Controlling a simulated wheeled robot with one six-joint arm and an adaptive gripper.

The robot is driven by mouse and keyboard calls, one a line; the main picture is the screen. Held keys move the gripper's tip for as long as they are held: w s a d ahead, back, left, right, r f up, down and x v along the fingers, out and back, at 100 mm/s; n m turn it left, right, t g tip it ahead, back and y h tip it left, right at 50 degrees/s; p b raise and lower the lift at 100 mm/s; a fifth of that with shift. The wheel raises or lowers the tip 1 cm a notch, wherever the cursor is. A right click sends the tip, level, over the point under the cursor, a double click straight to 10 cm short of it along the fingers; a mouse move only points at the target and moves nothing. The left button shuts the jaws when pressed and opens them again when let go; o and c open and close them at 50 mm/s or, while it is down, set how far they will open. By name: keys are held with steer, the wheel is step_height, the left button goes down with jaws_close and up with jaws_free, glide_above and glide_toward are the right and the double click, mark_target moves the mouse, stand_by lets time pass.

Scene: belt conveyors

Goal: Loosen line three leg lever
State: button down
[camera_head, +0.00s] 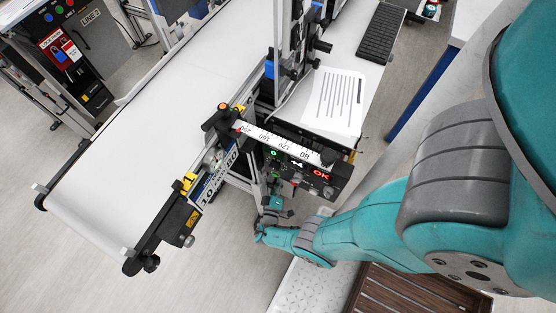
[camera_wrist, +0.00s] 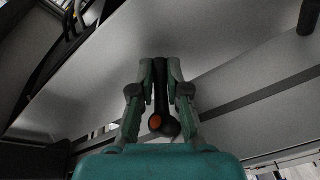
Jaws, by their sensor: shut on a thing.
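In the wrist view the leg lever (camera_wrist: 160,100) is a black handle with an orange round cap at its near end. My gripper (camera_wrist: 160,68) is shut on the lever, with a green finger on each side of it. In the head view my gripper (camera_head: 270,212) is low, beside the conveyor's leg frame under the control box. The lever is hidden there by the gripper and frame.
The white conveyor belt (camera_head: 130,130) runs along the left. A control box (camera_head: 300,172) with a green and red display and a ruler strip (camera_head: 280,142) sit above my gripper. A brown slatted pallet (camera_head: 400,292) lies below my arm.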

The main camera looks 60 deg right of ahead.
steer(key=c, duration=1.2)
jaws_free()
steer(key=shift+o, duration=0.2)
steer(key=v, duration=1.2)
